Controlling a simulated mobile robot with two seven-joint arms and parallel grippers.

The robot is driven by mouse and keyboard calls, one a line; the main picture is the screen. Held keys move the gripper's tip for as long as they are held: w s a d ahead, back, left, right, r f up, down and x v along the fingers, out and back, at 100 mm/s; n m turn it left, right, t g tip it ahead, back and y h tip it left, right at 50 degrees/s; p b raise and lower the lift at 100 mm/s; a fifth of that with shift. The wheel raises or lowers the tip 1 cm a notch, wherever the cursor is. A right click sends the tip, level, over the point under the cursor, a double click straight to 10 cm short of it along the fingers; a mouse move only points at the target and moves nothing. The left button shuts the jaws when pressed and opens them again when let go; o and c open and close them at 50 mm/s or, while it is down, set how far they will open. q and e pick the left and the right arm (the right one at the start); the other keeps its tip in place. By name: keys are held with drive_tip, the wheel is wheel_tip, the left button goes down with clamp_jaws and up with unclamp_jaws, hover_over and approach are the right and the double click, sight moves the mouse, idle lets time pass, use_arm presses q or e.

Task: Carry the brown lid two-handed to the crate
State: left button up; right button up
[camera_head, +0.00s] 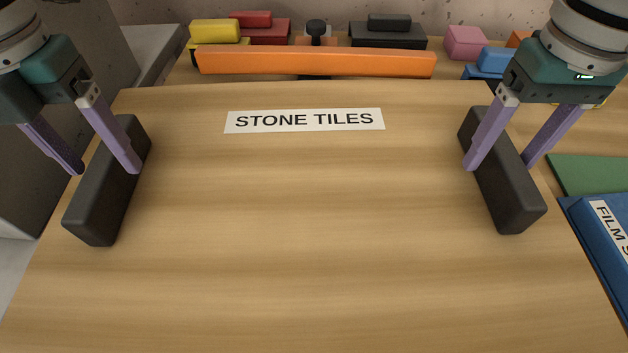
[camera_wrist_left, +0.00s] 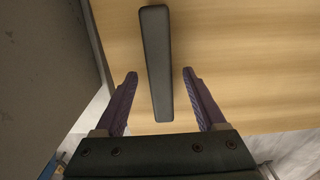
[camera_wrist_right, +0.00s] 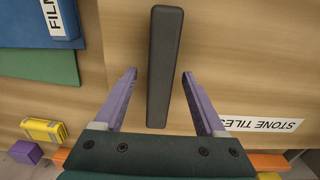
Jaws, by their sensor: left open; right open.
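The brown lid (camera_head: 310,230) is a broad wood-grained panel labelled STONE TILES, filling the middle of the head view. It has a dark handle bar at each side, the left handle (camera_head: 95,215) and the right handle (camera_head: 515,205). My left gripper (camera_head: 106,171) is open, with a purple finger on each side of the left handle; the left wrist view shows gaps around this handle (camera_wrist_left: 156,60). My right gripper (camera_head: 498,166) is open around the right handle in the same way; the right wrist view shows gaps around that handle (camera_wrist_right: 164,65). The crate cannot be made out.
Behind the lid lie an orange bar (camera_head: 315,62) and several coloured blocks, including a yellow one (camera_head: 215,31) and a pink one (camera_head: 466,42). At right are a green slab (camera_head: 592,175) and a blue labelled box (camera_head: 590,235). A grey block (camera_head: 75,60) stands at left.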

use_arm(q)
drive_tip(key=shift+f, duration=1.15)
use_arm(e)
drive_tip(key=shift+f, duration=1.1)
use_arm(q)
drive_tip(key=shift+c, duration=0.4)
use_arm(e)
drive_tip(key=shift+c, duration=0.4)
use_arm(q)
clamp_jaws()
use_arm(e)
clamp_jaws()
use_arm(q)
drive_tip(key=shift+w+r, duration=0.1)
drive_tip(key=shift+r, duration=0.05)
use_arm(e)
drive_tip(key=shift+r, duration=0.1)
